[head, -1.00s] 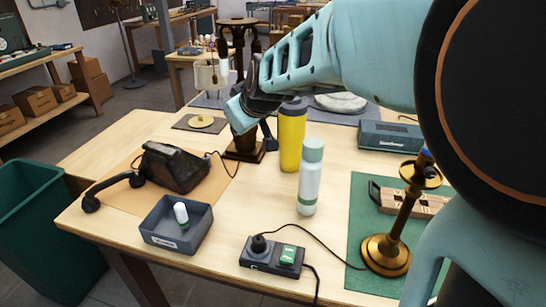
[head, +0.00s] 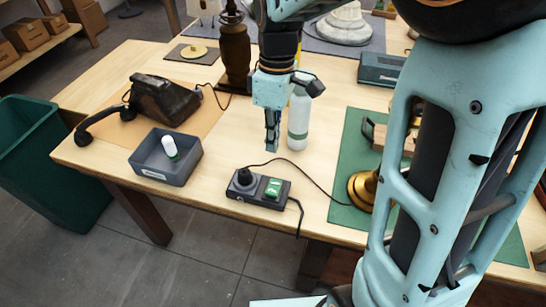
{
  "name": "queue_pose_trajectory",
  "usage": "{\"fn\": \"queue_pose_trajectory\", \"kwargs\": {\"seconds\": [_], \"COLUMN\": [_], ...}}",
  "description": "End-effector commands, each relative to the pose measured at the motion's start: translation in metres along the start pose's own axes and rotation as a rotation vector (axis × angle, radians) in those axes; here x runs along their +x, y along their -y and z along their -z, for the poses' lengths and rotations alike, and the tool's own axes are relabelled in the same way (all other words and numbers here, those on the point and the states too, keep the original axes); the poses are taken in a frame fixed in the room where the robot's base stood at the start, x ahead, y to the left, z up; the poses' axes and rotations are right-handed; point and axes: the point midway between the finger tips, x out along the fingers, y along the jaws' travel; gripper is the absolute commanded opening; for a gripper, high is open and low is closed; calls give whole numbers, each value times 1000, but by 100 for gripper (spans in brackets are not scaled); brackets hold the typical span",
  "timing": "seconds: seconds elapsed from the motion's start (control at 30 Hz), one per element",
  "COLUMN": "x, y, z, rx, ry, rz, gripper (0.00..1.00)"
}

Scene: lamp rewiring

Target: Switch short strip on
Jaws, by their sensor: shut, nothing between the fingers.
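The short power strip (head: 259,200) lies near the front edge of the table. It is dark grey, with a black plug in its left socket and a green switch (head: 273,187) on its right part. A black cord runs from the plug to the right, and another drops over the table's front edge. My gripper (head: 272,148) points down above the table just behind the strip, apart from it. Its fingers are shut and hold nothing. Whether the switch is on or off cannot be told at this size.
A white-green bottle (head: 298,122) stands close to the right of my gripper. A grey tray (head: 166,178) with a small white-green item lies left of the strip. An old telephone (head: 165,99) sits behind the tray. A brass lamp base (head: 363,188) stands on the green mat at right.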

Motion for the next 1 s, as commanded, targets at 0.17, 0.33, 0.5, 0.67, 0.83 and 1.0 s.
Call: {"fn": "queue_pose_trajectory", "kwargs": {"seconds": [0.17, 0.33, 0.5, 0.67, 0.83, 1.0], "x": [1, 1, 5, 25, 62, 98], "y": [3, 3, 3, 4, 5, 6], "z": [-4, -3, -3, -4, -5, -4], "rx": [-10, -10, -9, -9, -9, -9], "ry": [11, 11, 11, 13, 14, 13], "rz": [16, 15, 16, 18, 20, 19], "gripper": [0, 0, 0, 0, 0, 0]}}
